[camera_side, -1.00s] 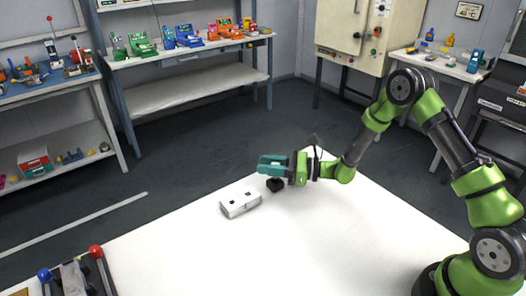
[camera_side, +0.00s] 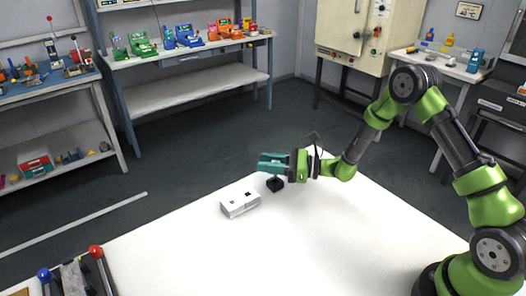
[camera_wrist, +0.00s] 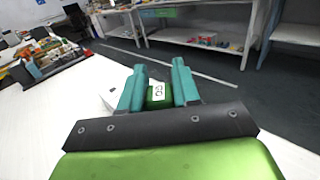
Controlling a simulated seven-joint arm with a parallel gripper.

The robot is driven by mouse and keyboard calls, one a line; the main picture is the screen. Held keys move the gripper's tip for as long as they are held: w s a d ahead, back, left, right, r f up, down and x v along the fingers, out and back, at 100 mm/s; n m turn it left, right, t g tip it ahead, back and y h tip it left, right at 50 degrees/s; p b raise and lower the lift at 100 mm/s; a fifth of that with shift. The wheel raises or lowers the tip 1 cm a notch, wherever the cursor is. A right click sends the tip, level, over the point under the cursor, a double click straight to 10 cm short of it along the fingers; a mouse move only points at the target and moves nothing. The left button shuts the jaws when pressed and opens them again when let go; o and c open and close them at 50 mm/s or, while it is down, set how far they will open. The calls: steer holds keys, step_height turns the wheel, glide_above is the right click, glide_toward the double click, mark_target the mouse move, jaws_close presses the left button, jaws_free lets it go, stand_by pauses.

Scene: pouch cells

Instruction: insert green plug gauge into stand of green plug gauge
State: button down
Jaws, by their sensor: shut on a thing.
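My gripper (camera_side: 272,163) has teal fingers and is held level above the far edge of the white table. In the wrist view its fingers (camera_wrist: 160,88) are shut on the green plug gauge (camera_wrist: 156,103), a green piece with a white marked face between them. In the side view the fingers hide the gauge. A small black block (camera_side: 275,184) stands on the table just below my gripper, apart from it. A white block (camera_side: 240,203) with dark square openings lies to its left. I cannot tell which of these is the gauge's stand.
The white table (camera_side: 310,245) is clear toward the front. A tray with a red-knobbed lever (camera_side: 96,252) and a blue-knobbed lever (camera_side: 44,274) is at the lower left. Shelves and benches stand well beyond the table.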

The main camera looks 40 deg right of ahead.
steer(key=shift+f, duration=0.45)
stand_by(0.3)
steer(key=shift+r, duration=0.45)
steer(key=shift+f, duration=0.4)
stand_by(0.9)
steer(key=c, duration=0.7)
jaws_free()
steer(key=shift+c, duration=0.2)
steer(key=shift+d, duration=0.1)
steer(key=v, duration=1.6)
steer(key=shift+s+d, duration=0.25)
steer(key=shift+s, duration=0.1)
